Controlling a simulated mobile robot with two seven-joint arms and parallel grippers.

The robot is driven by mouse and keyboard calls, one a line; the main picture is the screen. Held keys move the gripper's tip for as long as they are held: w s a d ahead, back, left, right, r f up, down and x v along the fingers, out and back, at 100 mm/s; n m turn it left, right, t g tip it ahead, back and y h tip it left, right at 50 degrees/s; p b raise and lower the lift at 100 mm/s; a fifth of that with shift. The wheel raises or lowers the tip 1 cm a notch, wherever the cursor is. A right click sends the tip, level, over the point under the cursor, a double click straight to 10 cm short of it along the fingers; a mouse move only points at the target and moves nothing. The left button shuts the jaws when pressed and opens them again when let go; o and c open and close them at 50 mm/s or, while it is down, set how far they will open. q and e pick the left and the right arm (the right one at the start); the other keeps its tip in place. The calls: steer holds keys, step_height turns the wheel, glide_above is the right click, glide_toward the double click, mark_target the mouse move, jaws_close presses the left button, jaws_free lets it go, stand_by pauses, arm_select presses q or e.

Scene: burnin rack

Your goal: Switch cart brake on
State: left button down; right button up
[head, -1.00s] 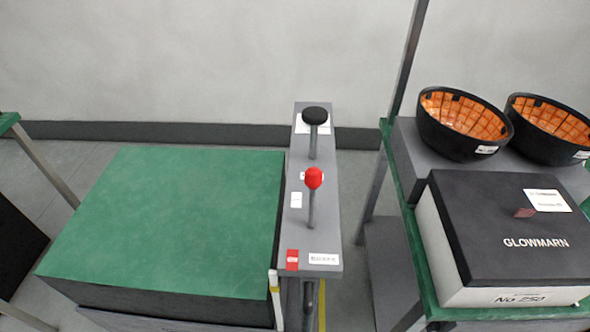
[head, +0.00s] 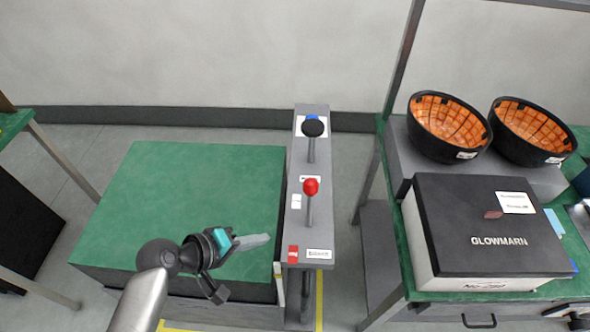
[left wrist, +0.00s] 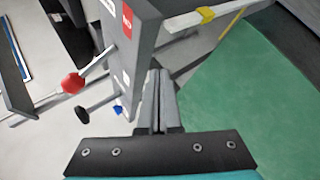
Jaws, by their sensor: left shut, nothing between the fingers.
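A narrow grey console (head: 322,215) carries two levers. The nearer lever has a red knob (head: 311,186) and the farther one a black knob (head: 313,127); both stand up from the top. The lettering is too small to tell which lever is the brake. My left gripper (head: 266,238) is shut and empty, left of the console, over the right part of the green surface, and apart from both knobs. In the left wrist view its fingers (left wrist: 158,78) point towards the console, with the red knob (left wrist: 73,83) and black knob (left wrist: 80,118) to their left.
The green-topped block (head: 190,180) stands left of the console. A shelf to the right holds a GLOWMARN box (head: 490,215) and two orange-lined black bowls (head: 450,125) (head: 535,130). A pale upright (head: 279,285) stands near the console's front-left corner.

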mark_target(310, 203)
arm_select(q)
steer(key=w+a+r+n+t+h, duration=0.1)
steer(key=w+r+n+t+h, duration=0.2)
steer(key=r, duration=0.6)
steer(key=w+n, duration=0.2)
steer(key=w, duration=0.1)
steer(key=shift+w+r+n+t, duration=0.15)
steer(key=shift+w+n+t, duration=0.1)
steer(key=shift+n+t, duration=0.05)
steer(key=x, duration=0.9)
steer(key=shift+w+d, duration=0.15)
steer(key=shift+s+d+r+p, duration=0.2)
steer(key=shift+s+d+p, duration=0.2)
steer(key=shift+s+p, duration=0.15)
steer(key=shift+s+d+r+p, duration=0.15)
steer(key=shift+s+d+p, duration=0.25)
steer(key=shift+s+p, duration=0.15)
steer(key=shift+s+d+r, duration=0.1)
steer(key=shift+s+d, duration=0.15)
steer(key=shift+s, duration=0.15)
steer(key=shift+s+r+p, duration=0.15)
steer(key=shift+s+p, duration=0.1)
steer(key=shift+p, duration=0.15)
